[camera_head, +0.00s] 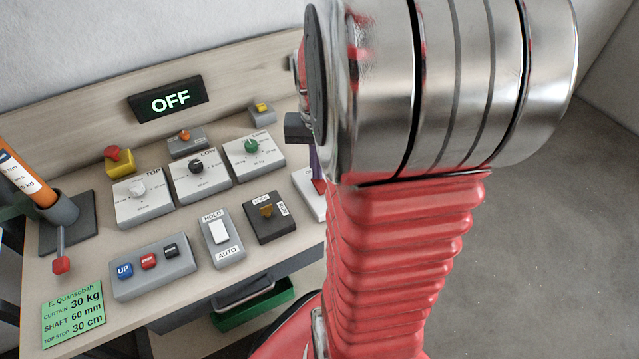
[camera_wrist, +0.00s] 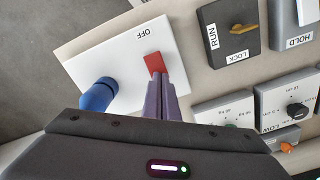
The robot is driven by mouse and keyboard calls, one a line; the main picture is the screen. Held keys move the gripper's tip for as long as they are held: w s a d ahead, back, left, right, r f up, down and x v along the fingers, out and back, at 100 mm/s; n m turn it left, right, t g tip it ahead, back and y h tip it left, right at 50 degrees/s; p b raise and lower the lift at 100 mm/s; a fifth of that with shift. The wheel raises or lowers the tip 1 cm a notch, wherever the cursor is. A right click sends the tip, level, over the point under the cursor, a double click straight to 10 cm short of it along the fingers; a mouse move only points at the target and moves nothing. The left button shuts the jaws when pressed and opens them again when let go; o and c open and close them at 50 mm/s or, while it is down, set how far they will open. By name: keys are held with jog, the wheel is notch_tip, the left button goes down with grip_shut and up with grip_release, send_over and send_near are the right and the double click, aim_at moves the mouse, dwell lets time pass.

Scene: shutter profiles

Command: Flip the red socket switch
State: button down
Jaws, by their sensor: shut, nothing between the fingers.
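The red socket switch (camera_wrist: 153,62) sits on a white socket plate (camera_wrist: 118,58) marked OFF in the wrist view. A blue plug (camera_wrist: 97,95) stands in the plate beside it. My gripper (camera_wrist: 160,82) is shut and empty, its purple fingertips at the near end of the red switch. I cannot tell whether they touch it. In the head view, my arm hides most of the socket plate (camera_head: 308,194), and a sliver of my purple gripper (camera_head: 316,165) shows above it.
A dark key switch (camera_head: 268,218) marked LOCK and a grey HOLD/AUTO switch (camera_head: 220,238) lie close by. Dial boxes and a button box (camera_head: 152,270) cover much of the bench. A display (camera_head: 168,99) reads OFF.

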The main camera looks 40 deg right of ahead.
jog(key=shift+f, duration=0.5)
dwell(0.4)
jog(key=shift+r, duration=0.1)
notch_tip(320, 180, up, 7)
jog(key=shift+f, duration=0.1)
dwell(1.1)
dwell(0.5)
jog(key=shift+f, duration=0.25)
jog(key=s+a+r+n+t, duration=0.1)
jog(key=a+r+n+t, duration=0.1)
jog(key=a, duration=0.5)
jog(key=s+a+r+n+t, duration=0.1)
jog(key=a+n, duration=0.3)
jog(key=a, duration=0.4)
jog(key=s+a+r+n+t, duration=0.2)
jog(key=a+r+n, duration=0.1)
jog(key=a, duration=0.5)
jog(key=shift+a+r+t, duration=0.25)
jog(key=shift+r+t, duration=0.05)
jog(key=shift+r, duration=0.25)
